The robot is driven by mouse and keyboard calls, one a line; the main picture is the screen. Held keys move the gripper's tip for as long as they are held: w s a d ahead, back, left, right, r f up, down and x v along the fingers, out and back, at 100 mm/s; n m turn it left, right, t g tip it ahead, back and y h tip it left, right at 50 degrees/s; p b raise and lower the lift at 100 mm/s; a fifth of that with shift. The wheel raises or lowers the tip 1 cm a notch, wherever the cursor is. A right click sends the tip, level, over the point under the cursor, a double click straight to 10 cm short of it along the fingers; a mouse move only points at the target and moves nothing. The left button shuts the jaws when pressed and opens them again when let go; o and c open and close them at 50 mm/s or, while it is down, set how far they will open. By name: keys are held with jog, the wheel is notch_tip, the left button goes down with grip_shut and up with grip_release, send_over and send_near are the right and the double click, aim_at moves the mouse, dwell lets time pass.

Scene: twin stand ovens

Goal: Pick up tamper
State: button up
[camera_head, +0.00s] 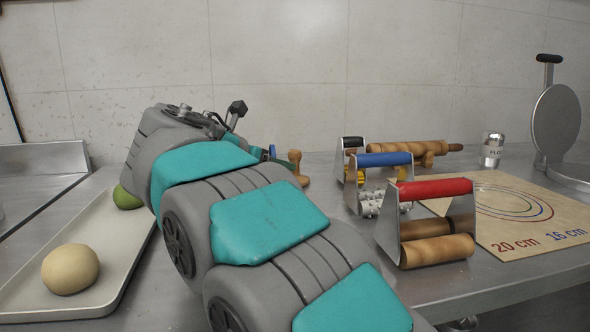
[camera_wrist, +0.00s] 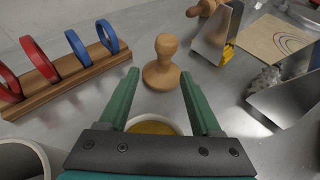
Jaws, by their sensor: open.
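The tamper (camera_wrist: 162,66) is a wooden piece with a rounded knob and a wide round base, standing upright on the steel counter. In the wrist view it is at the centre top, beyond and between my fingertips. In the head view it shows (camera_head: 296,164) just right of my arm's far end. My gripper (camera_wrist: 158,76) has its green fingers spread apart with nothing held between them. In the head view my arm hides most of the gripper.
A wooden rack (camera_wrist: 70,77) with red and blue rings stands left of the tamper. A bowl (camera_wrist: 175,126) with orange-brown content is beneath my gripper. Rollers with blue (camera_head: 384,159) and red (camera_head: 435,188) handles stand right. Wall behind.

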aim_at(295, 163)
jog(key=shift+x, duration=0.95)
jog(key=shift+d+r+x, duration=0.15)
jog(key=shift+x, duration=0.75)
jog(key=shift+d+r+x, duration=0.1)
jog(key=shift+r+x, duration=0.05)
jog(key=shift+x, duration=0.75)
jog(key=shift+d+r+x, duration=0.15)
jog(key=shift+x, duration=0.75)
grip_shut()
